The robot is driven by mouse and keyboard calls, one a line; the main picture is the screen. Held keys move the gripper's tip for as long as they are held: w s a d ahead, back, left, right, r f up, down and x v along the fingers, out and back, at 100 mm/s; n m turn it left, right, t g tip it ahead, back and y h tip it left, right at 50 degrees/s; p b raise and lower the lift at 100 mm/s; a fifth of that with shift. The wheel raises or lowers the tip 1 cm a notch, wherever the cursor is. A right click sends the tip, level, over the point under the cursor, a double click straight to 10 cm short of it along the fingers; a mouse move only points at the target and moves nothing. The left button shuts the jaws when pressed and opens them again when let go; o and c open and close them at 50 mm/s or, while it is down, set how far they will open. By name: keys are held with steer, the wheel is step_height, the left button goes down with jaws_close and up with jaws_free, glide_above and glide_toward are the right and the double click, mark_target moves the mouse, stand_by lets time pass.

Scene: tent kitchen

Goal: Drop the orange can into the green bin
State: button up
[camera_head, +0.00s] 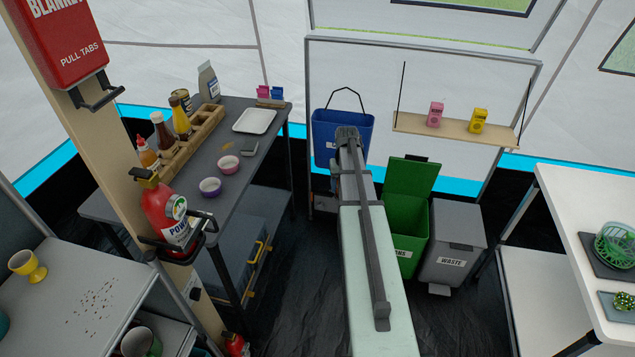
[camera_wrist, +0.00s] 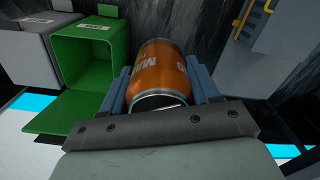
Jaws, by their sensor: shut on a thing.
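An orange can (camera_wrist: 160,72) with pale lettering is held between the two blue-grey fingers of my gripper (camera_wrist: 160,66) in the wrist view. The gripper is shut on the can's sides. The green bin (camera_wrist: 85,60) is to the left of the can in that view, with its lid (camera_wrist: 68,110) swung open. In the head view the green bin (camera_head: 409,262) stands on the floor just right of my arm, its lid (camera_head: 413,178) raised. My arm hides part of the bin. The can and fingertips are not visible in the head view.
A grey waste bin (camera_head: 456,240) stands right of the green bin. A blue bin (camera_head: 325,130) hangs behind my arm. A dark table (camera_head: 255,150) with bottles and bowls is left, a white table (camera_head: 575,240) right. A hanging shelf (camera_head: 455,132) holds two small cartons.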

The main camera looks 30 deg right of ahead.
steer(key=s+d+f+n, duration=0.1)
steer(key=s+d+f, duration=0.1)
steer(key=d+f, duration=0.9)
steer(key=s+d+f+n, duration=0.1)
steer(key=s+d+f, duration=0.2)
steer(key=d+f, duration=0.75)
steer(key=w+d+f+n, duration=0.2)
steer(key=d+f+n, duration=0.8)
steer(key=d, duration=0.5)
steer(key=shift+d+f+n, duration=0.25)
steer(key=shift+f+n, duration=0.05)
steer(key=shift+f, duration=0.35)
steer(key=o, duration=1.1)
steer(key=shift+r, duration=0.15)
step_height(320, 180, up, 14)
steer(key=shift+f, duration=0.2)
